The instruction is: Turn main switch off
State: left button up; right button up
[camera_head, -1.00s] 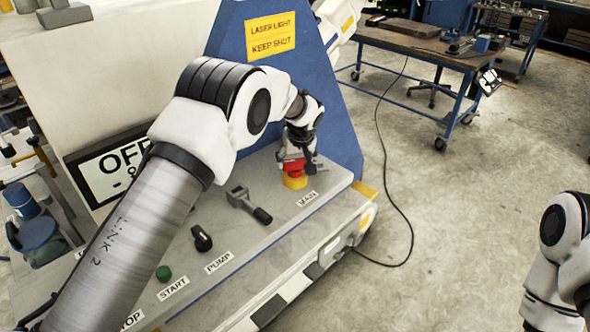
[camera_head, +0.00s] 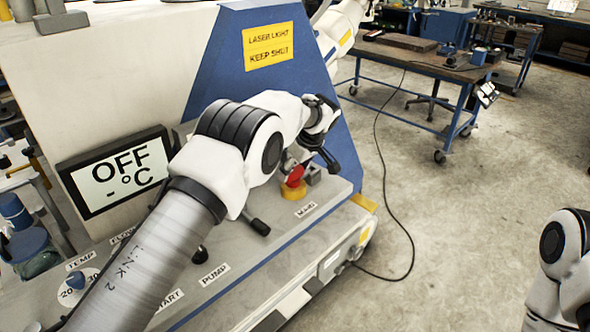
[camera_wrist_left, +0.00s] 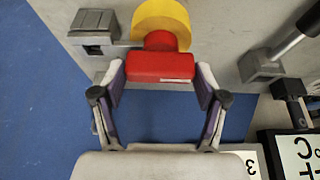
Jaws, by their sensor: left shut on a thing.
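The main switch has a red handle (camera_head: 295,177) on a yellow round base (camera_head: 293,191), on the grey console ledge above a small label. In the left wrist view the red handle (camera_wrist_left: 160,66) lies crosswise between the fingers of my left gripper (camera_wrist_left: 161,77), with the yellow base (camera_wrist_left: 161,17) behind it. The gripper is shut on the handle, one finger at each end. In the head view the left arm reaches over the console, and its wrist partly hides the area just above the switch. My right gripper is out of view; only part of that arm shows at the right edge.
A display (camera_head: 117,172) reads OFF and °C. A black-handled lever (camera_head: 259,226) and a blue TEMP knob (camera_head: 76,282) are on the console; my left arm hides part of the panel. A blue slanted panel (camera_head: 265,95) stands behind the switch. Open floor lies to the right.

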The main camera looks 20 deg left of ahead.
pick_arm(q)
jog(key=shift+s+f, duration=0.2)
jog(key=shift+f, duration=0.2)
jog(key=o, duration=1.5)
jog(key=shift+o, duration=0.9)
jog(key=shift+w, duration=0.1)
jog(key=shift+w+a, duration=0.1)
jog(key=v, duration=1.2)
